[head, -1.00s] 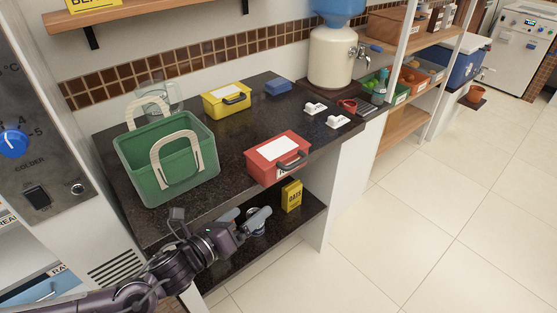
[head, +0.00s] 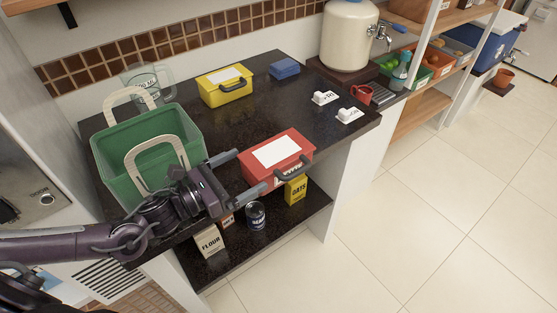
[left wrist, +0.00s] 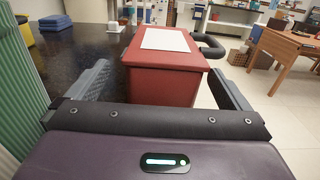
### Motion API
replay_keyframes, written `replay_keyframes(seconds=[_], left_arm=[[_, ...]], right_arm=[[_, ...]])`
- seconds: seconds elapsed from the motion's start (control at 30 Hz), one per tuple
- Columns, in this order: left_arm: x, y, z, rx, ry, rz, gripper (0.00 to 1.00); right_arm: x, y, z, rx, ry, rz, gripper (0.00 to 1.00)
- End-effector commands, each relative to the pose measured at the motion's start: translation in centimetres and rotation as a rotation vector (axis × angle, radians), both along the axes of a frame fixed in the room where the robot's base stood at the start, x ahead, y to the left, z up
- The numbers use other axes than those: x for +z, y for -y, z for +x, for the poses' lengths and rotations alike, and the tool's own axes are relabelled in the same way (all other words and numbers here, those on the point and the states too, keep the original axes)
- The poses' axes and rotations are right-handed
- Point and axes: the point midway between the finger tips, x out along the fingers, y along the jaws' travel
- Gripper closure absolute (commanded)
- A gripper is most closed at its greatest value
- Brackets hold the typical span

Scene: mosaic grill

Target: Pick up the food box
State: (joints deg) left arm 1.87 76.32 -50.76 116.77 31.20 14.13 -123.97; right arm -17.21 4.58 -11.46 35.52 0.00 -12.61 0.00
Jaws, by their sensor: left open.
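A red lidded box (head: 275,163) with a white top label and dark handle sits near the counter's front edge; I take it as the food box. A similar yellow box (head: 226,90) stands farther back. My left gripper (head: 252,169) is open at the red box's left end, with one finger toward its back side and one toward its front. In the left wrist view the red box (left wrist: 164,84) sits between the open fingers (left wrist: 158,76), its handle to the right. Whether the fingers touch it is unclear. My right gripper is out of view.
A green basket (head: 128,160) with pale handles stands close left of my arm. Blue folded cloths (head: 284,69), white holders (head: 325,97) and a red mug (head: 361,93) are farther back and right. The lower shelf holds a flour bag (head: 209,241), a can (head: 255,215) and an oats box (head: 296,190).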

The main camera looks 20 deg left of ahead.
Motion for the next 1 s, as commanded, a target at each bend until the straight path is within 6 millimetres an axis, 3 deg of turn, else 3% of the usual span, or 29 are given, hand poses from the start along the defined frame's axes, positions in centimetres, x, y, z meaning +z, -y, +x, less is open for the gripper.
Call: replay_keyframes(seconds=[0.5,0.8,1.0], left_arm=[[0.4,4.2,4.6,0.000,0.001,-0.003,0.00],[0.1,4.5,4.9,-0.001,-0.002,-0.001,0.00],[0.1,4.4,4.9,-0.001,-0.002,-0.001,0.27]], right_arm=[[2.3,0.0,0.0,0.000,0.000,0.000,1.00],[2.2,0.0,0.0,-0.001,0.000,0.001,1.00],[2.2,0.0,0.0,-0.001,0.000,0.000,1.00]])
